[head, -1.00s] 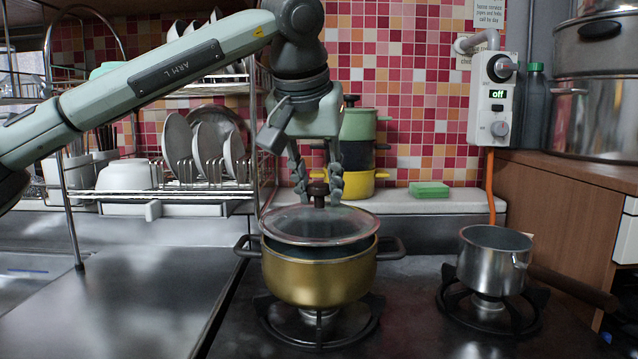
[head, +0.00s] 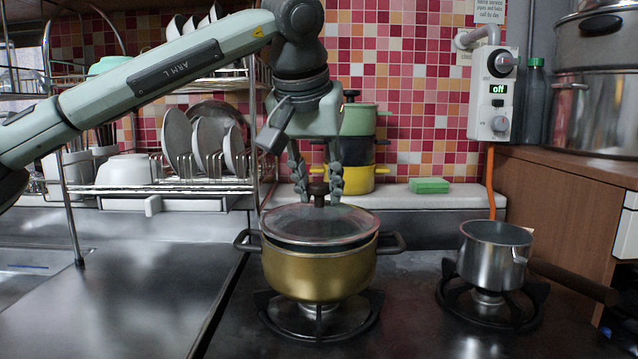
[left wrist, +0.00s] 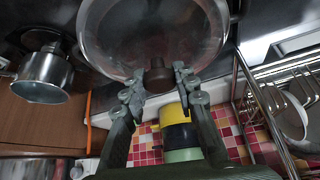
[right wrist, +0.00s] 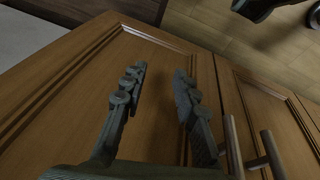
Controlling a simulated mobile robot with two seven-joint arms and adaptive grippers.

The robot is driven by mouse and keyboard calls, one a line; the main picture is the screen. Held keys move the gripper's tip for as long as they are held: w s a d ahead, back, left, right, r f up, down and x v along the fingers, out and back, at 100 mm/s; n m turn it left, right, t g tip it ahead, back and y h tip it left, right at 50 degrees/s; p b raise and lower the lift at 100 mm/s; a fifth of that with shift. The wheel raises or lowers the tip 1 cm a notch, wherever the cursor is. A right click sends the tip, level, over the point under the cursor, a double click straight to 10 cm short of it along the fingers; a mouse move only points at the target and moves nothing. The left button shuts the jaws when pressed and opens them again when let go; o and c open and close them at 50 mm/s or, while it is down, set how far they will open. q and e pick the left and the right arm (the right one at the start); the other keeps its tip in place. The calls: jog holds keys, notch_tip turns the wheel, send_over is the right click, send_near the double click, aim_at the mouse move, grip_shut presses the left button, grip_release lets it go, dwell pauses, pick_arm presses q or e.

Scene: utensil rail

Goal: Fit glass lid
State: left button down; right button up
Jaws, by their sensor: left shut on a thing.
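The round glass lid (head: 345,224) with a dark rim and brown knob (head: 318,190) is over the gold pot (head: 318,275), roughly level and centred. A thin dark strip shows between the lid's front edge and the pot's rim; I cannot tell whether they touch. My left gripper (head: 318,184) comes from above and is shut on the lid's knob. In the left wrist view the lid (left wrist: 150,30) and knob (left wrist: 158,78) show at the fingertips. My right gripper (right wrist: 160,85) is open and empty, in front of a wooden cabinet door (right wrist: 150,130).
The pot stands on a stove burner (head: 320,325). A steel saucepan (head: 492,258) stands on the right burner. Behind are stacked coloured pots (head: 362,150) and a green sponge (head: 429,186) on a ledge. A dish rack (head: 200,185) stands at the left. The left counter (head: 140,285) is clear.

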pick_arm(q)
jog(key=shift+f, duration=0.6)
jog(key=c, duration=1.1)
grip_release()
jog(key=shift+f, duration=0.1)
jog(key=shift+v, duration=6.05)
